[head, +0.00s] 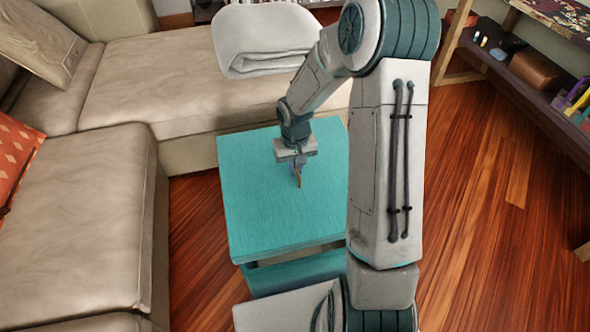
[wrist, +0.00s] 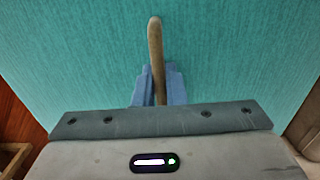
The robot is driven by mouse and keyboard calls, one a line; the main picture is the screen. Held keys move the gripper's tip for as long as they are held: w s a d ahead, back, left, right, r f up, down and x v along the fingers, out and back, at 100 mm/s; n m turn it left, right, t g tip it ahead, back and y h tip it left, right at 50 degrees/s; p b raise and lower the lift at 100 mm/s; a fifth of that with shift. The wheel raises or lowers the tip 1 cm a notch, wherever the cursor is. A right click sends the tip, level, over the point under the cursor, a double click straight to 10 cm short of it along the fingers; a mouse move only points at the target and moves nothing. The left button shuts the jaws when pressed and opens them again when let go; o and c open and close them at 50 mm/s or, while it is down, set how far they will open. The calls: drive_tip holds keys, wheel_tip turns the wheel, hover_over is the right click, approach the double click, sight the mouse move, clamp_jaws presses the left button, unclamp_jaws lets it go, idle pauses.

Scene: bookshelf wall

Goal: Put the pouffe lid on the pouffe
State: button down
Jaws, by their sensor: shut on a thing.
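The pouffe lid (head: 265,205) is a flat teal square with a thin tan handle (wrist: 155,50) standing up from its middle. My gripper (head: 297,168) points down at the lid's middle and is shut on this handle; its blue fingers (wrist: 158,88) sit on both sides of it in the wrist view. The pouffe (head: 300,275) is a teal box below the lid. A dark gap shows between the lid's front edge and the box, so the lid looks raised or offset there. My arm hides the right side of both. I cannot tell whether they touch at the back.
A beige sofa (head: 170,80) runs along the left and back, close to the lid, with a folded white blanket (head: 265,35) on it. A shelf (head: 525,75) with small items stands at the right. Wooden floor (head: 475,215) is clear on the right.

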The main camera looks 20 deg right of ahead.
sight(295, 182)
drive_tip(key=shift+f, duration=0.1)
drive_tip(key=shift+f+b, duration=3.15)
drive_tip(key=shift+f, duration=0.65)
drive_tip(key=shift+f+b, duration=0.55)
drive_tip(key=shift+f, duration=0.4)
drive_tip(key=c, duration=1.4)
unclamp_jaws()
wheel_tip(295, 182, up, 14)
drive_tip(key=p, duration=0.5)
drive_tip(key=shift+f+p, duration=0.1)
drive_tip(key=shift+p, duration=0.2)
